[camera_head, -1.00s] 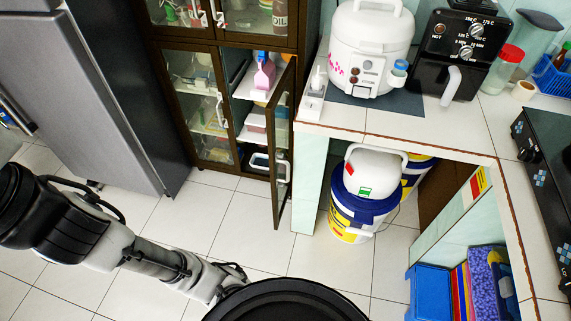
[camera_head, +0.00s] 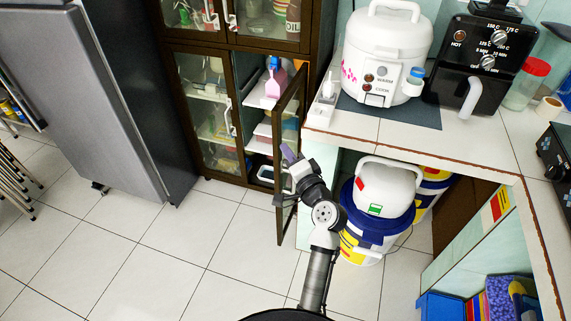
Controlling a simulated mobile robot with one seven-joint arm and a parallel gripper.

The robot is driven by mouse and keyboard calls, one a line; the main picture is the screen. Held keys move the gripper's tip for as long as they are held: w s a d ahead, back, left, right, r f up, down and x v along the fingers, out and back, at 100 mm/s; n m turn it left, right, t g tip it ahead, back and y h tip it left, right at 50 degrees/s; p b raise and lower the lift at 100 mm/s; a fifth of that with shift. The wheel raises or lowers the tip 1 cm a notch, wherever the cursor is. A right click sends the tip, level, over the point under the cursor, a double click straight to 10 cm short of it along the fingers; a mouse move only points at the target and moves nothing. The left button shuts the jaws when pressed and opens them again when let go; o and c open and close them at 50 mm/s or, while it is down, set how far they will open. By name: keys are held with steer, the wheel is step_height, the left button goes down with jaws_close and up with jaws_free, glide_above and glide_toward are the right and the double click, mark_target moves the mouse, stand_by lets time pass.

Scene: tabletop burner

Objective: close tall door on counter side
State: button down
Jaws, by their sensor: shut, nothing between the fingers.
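The tall door (camera_head: 291,109) on the counter side is a narrow dark-framed glass panel on the lower part of the dark brown cabinet. It stands open, swung outward beside the counter end, and shelves show behind it. Its white handle area is hidden by my arm. My gripper (camera_head: 287,170) is at the door's lower-middle part, overlapping the frame in the picture. It is shut with nothing held. I cannot tell whether it touches the door. The neighbouring lower glass door (camera_head: 208,112) with a white handle is closed.
The tiled counter (camera_head: 372,128) stands right of the door, with a white rice cooker (camera_head: 383,55) on it. A blue-lidded bucket (camera_head: 362,245) with a white appliance on top sits under the counter, close to my arm. A grey fridge (camera_head: 100,80) stands left. The floor (camera_head: 185,240) between is clear.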

steer(key=s+d+f+m, duration=0.4)
steer(key=d+f, duration=0.4)
steer(key=f, duration=0.1)
steer(key=s+a+p+x, duration=0.1)
steer(key=a+p+x, duration=0.1)
steer(key=x, duration=1)
steer(key=shift+w+a+h+p, duration=0.25)
steer(key=shift+a+h+p, duration=0.05)
steer(key=shift+a+p, duration=0.1)
steer(key=shift+a, duration=0.1)
